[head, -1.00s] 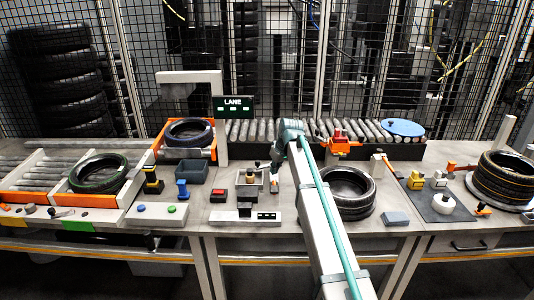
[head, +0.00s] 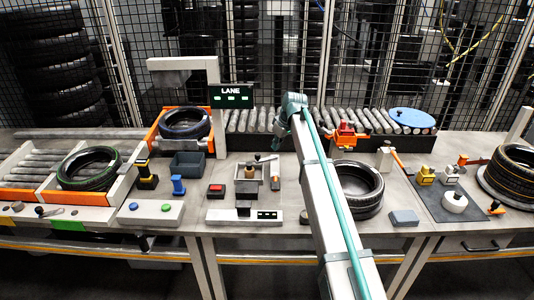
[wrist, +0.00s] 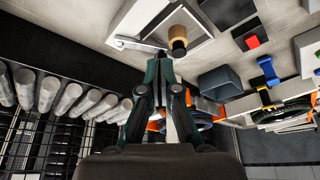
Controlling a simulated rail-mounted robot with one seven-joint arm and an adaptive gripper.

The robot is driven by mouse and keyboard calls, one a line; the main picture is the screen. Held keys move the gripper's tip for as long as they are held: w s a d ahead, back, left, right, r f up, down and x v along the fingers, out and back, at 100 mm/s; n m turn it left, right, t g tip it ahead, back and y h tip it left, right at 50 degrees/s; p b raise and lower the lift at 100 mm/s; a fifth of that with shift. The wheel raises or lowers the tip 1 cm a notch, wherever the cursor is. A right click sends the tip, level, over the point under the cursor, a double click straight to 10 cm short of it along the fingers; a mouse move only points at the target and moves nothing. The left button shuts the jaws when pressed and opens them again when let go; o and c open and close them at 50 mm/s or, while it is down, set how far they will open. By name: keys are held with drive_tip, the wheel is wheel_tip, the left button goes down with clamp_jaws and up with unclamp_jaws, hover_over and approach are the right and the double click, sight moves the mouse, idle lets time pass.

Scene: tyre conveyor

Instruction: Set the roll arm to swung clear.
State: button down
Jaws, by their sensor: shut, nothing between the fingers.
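What I take to be the roll arm (head: 265,158) is a short lever at a pale, shallow tray with a tan and black cylinder (head: 250,171), at the middle of the bench. In the wrist view the tray is at the top, with the tan cylinder (wrist: 178,36) and a thin pale bar (wrist: 140,45) beside it. My gripper (wrist: 160,62) is shut and empty, its fingertips just below the tray in that view, apparently apart from the cylinder. In the head view the fingers are hidden behind my teal and grey wrist.
A grey bin (head: 187,165), a blue post (head: 178,185) and a red button box (head: 216,191) stand left of the tray. A tyre (head: 358,190) lies to the right, partly behind my arm. The roller conveyor (head: 247,120) and mesh fence are behind.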

drive_tip(key=w+a+f+p, duration=0.4)
drive_tip(key=w+a+f, duration=0.1)
drive_tip(key=f, duration=0.4)
drive_tip(key=shift+a, duration=0.4)
drive_tip(key=shift+w+d+f, duration=0.1)
drive_tip(key=shift+w, duration=0.05)
